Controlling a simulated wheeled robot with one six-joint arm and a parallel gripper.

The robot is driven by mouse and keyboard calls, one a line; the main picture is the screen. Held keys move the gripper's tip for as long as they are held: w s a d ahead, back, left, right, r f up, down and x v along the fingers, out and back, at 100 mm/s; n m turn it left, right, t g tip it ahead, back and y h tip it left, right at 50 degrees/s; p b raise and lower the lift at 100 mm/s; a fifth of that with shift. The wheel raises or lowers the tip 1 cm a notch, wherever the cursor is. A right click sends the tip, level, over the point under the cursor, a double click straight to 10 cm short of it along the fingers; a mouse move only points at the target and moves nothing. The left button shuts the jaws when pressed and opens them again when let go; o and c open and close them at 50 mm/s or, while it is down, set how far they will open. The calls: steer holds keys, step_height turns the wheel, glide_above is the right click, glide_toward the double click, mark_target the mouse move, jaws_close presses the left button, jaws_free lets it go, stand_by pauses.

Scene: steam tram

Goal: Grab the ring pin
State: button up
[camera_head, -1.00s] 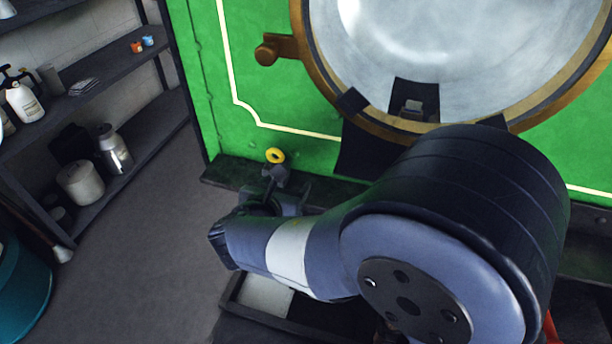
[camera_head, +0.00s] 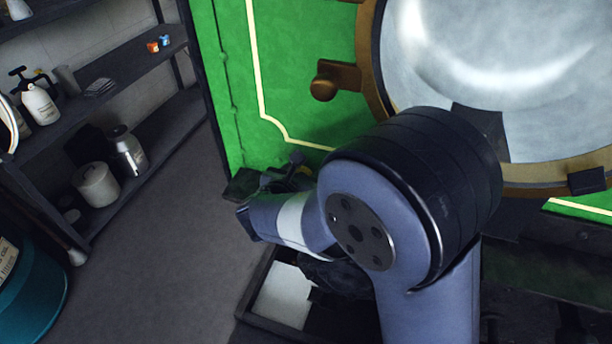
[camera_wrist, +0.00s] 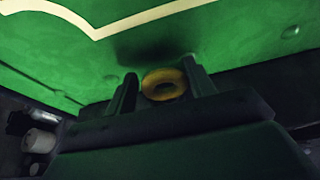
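The ring pin (camera_wrist: 165,84) shows in the wrist view as a yellow ring, framed between the two dark fingers of my gripper (camera_wrist: 161,82). The fingers stand apart. A gap shows between the ring and the left finger, and the ring's right edge meets or passes behind the right finger. The pin's lower part is hidden behind the gripper body. In the head view my gripper (camera_head: 287,175) is low beside the green panel, largely hidden by my arm, and only a trace of yellow shows there.
The green panel (camera_head: 295,100) with a brass-rimmed round window (camera_head: 375,60) and a brass knob (camera_head: 335,81) rises close by. A dark tray (camera_head: 250,315) lies below my arm. Shelves with bottles (camera_head: 125,150) and a teal drum (camera_head: 35,285) stand left. The floor between is clear.

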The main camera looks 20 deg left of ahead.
steer(key=c, duration=1)
